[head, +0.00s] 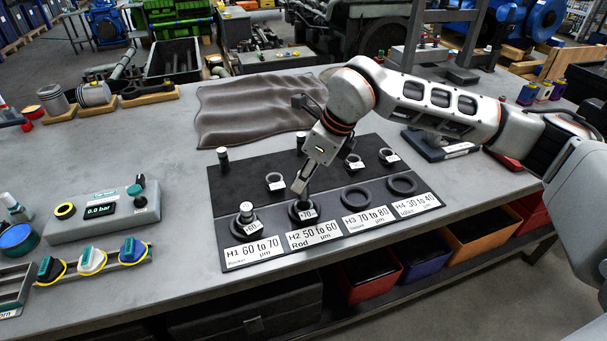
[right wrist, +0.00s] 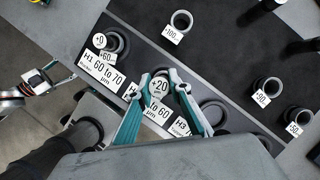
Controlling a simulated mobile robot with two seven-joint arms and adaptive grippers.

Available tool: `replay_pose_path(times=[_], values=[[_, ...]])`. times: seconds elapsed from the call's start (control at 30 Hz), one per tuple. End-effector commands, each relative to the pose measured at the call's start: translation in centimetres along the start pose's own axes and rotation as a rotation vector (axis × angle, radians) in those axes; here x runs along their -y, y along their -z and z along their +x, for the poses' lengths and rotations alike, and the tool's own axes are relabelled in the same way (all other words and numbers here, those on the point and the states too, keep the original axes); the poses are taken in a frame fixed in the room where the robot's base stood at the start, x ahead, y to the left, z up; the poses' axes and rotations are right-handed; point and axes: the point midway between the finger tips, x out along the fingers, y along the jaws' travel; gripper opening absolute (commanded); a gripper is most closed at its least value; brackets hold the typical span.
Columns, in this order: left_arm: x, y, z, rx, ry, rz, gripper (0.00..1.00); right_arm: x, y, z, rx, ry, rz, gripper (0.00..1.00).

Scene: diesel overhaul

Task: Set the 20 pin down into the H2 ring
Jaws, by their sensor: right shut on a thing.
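My right gripper (head: 301,188) points down over the H2 ring (head: 293,217) on the black board. In the right wrist view its teal fingers (right wrist: 160,100) are shut on the 20 pin (right wrist: 160,86), whose round tag reads +20. In the head view the fingers mostly hide the pin. A bush with a tag reading about 70 (head: 307,214) sits at the H2 ring. I cannot tell whether the pin's lower end is in the bush or just above it. The H2 label (head: 314,236) reads 50 to 60.
The H1 ring (head: 240,228) beside it holds a tagged bush and a pin. The H3 ring (head: 355,197) and H4 ring (head: 401,184) are empty. Tagged bushes (head: 275,181) and a dark pin (head: 223,159) stand behind. A gauge box (head: 110,211) is at left.

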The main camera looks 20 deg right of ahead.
Motion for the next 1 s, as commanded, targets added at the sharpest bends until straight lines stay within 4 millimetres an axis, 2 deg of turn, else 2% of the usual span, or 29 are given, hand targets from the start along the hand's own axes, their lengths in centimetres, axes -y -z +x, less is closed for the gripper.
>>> replay_pose_path(times=[0.7,1.0], values=[[-0.5,-2.8,1.5,0.009,-0.003,-0.003,0.50,0.0,1.7,4.3,0.001,0.000,0.000,0.00],[-0.6,-3.1,1.7,0.010,-0.004,-0.004,0.50,0.0,1.9,4.7,0.002,0.001,0.000,0.00]])
